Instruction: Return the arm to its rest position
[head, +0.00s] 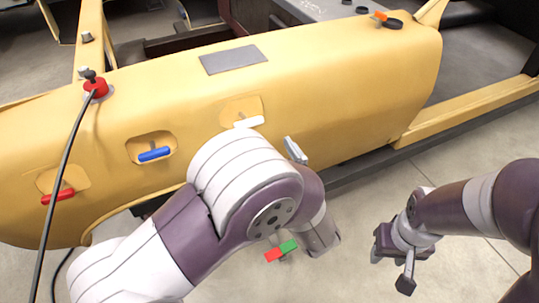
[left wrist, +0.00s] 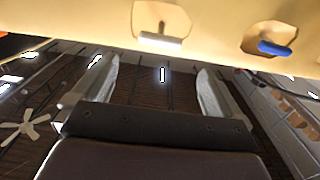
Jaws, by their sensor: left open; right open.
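My left arm crosses the middle of the head view in front of the yellow shell (head: 330,85). Its gripper is mostly hidden behind the arm; one grey finger (head: 295,150) shows against the shell's lower side. In the left wrist view the left gripper (left wrist: 158,75) has its two fingers wide apart with nothing between them. The shell (left wrist: 90,18) and its white handle (left wrist: 160,40) lie beyond the fingertips, apart from them. My right gripper (head: 391,268) is open and empty over the floor at the lower right, pointing downward.
The shell carries a red handle (head: 58,196), a blue handle (head: 154,154), a white handle (head: 249,122) and a red knob (head: 96,88) with a black cable (head: 58,178). A small red and green piece (head: 281,251) shows beside my left arm. Bare floor (head: 365,210) separates the arms.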

